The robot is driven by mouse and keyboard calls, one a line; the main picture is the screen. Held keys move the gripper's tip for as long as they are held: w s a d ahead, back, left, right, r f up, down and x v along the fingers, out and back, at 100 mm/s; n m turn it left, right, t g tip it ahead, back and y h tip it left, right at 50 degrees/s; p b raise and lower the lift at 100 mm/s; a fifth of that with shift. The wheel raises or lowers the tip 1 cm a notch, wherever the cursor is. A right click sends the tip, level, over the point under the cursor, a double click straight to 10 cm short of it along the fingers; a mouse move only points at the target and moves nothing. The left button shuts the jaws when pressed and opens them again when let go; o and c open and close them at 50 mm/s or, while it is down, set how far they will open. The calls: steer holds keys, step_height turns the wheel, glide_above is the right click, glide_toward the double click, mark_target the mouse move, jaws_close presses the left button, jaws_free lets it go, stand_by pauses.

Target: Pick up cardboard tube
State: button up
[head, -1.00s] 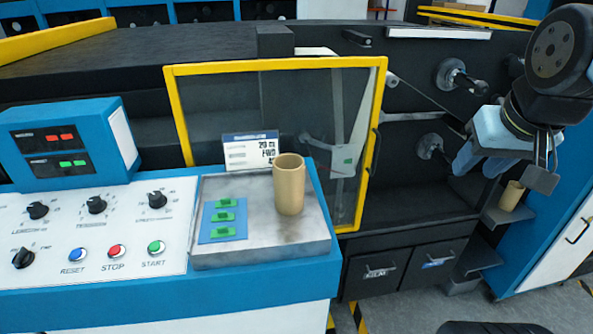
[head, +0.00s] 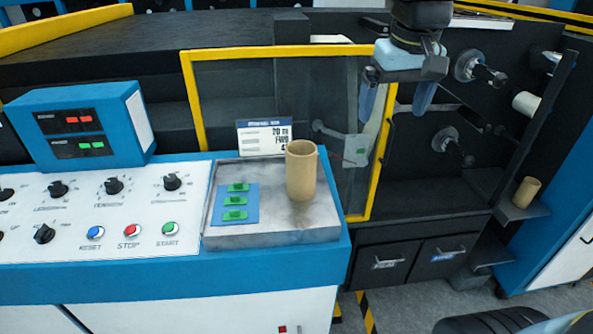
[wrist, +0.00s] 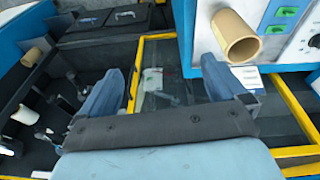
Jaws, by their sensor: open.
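A tan cardboard tube (head: 301,171) stands upright on the grey metal tray (head: 270,228) on top of the blue console. In the wrist view the same tube (wrist: 236,38) shows its hollow end, ahead and right of my fingers. A second, shorter tan tube (head: 526,192) rests on a small dark shelf at the right; it also shows in the wrist view (wrist: 31,56). My gripper (head: 396,98) has its blue fingers apart and empty, pointing down in front of the machine, up and to the right of the tube on the tray. It touches neither tube.
A blue pad with green clips (head: 236,203) lies on the tray left of the tube. A small display sign (head: 265,137) stands behind it. The yellow-framed clear door (head: 190,95) and dark rollers (head: 480,72) are near my gripper.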

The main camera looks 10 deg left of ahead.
mark_target(300, 159)
steer(key=w+a+f+n+g, duration=0.1)
steer(key=w+a+n+g, duration=0.15)
steer(key=a, duration=1.25)
steer(key=shift+a+f, duration=0.2)
steer(key=shift+f, duration=2.1)
steer(key=shift+a+f, duration=0.2)
steer(key=shift+f, duration=2.15)
steer(key=shift+a+f, duration=0.2)
steer(key=shift+f, duration=2.1)
steer(key=shift+c, duration=0.4)
steer(key=c, duration=1)
steer(key=shift+r, duration=0.15)
